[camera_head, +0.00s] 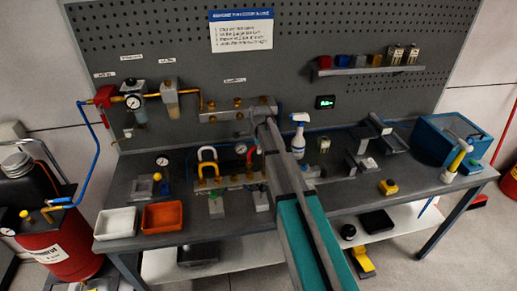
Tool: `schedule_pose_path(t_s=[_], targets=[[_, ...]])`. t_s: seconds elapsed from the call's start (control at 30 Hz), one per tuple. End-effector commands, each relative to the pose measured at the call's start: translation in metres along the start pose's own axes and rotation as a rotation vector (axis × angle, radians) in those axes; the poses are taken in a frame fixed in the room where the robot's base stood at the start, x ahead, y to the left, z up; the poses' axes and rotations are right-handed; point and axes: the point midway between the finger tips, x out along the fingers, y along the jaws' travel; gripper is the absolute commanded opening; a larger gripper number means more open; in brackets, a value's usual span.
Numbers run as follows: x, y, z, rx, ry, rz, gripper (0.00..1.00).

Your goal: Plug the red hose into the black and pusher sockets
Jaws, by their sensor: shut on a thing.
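A short red hose piece (251,157) shows just left of my arm, above the fittings row on the bench. The rest of it is hidden by my arm. My gripper (257,142) is small and mostly hidden at the arm's far end, close to the red hose. It is shut, apparently on the red hose; the contact itself is not visible. Brass fittings (229,181) stand in a row below. A small block with a green part (215,204) and a pale block (261,200) stand in front of them. I cannot tell which are the black and pusher sockets.
A white hose loop (207,151) and a yellow one (209,168) stand left of the red hose. A manifold (239,110) is on the pegboard behind. A white tray (115,223), an orange tray (162,217) and a spray bottle (299,135) occupy the bench (325,211).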

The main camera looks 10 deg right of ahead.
Motion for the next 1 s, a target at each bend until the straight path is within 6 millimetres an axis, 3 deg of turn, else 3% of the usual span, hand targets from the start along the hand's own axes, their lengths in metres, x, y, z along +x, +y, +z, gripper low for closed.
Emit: schedule_pose_path(t_s=[0.2,1.0], targets=[[0.016,0.003,0.000,0.000,0.000,0.000,0.00],[0.022,0.004,0.000,0.000,0.000,0.000,0.00]])
